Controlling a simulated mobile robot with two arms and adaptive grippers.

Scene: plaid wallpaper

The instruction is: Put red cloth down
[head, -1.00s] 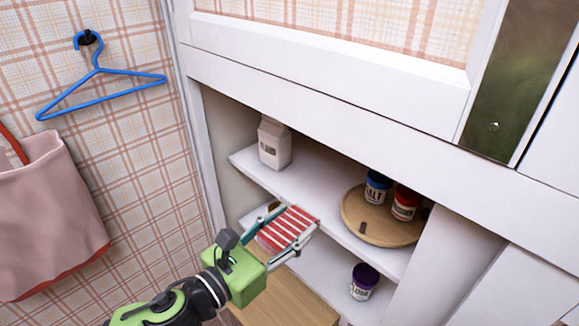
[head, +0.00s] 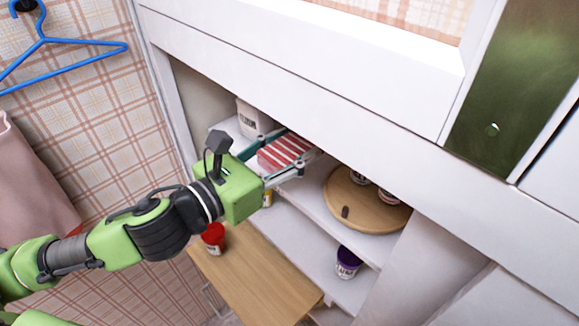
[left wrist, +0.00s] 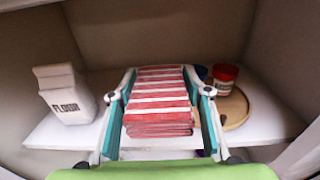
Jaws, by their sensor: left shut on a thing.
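The red cloth (head: 284,151) is a folded stack with red and white stripes. My left gripper (head: 286,155) is shut on it, with one finger along each side. In the left wrist view the cloth (left wrist: 158,105) lies level between the two fingers, over the upper shelf (left wrist: 75,133) of the white cabinet. Whether the cloth touches the shelf I cannot tell. My right gripper is not in view.
A white flour carton (left wrist: 66,98) stands left of the cloth. A round wooden tray (head: 365,214) with jars is to the right. A purple-lidded jar (head: 347,262) stands on the lower shelf. A red-lidded jar (head: 213,238) stands on the wooden surface (head: 262,285) below.

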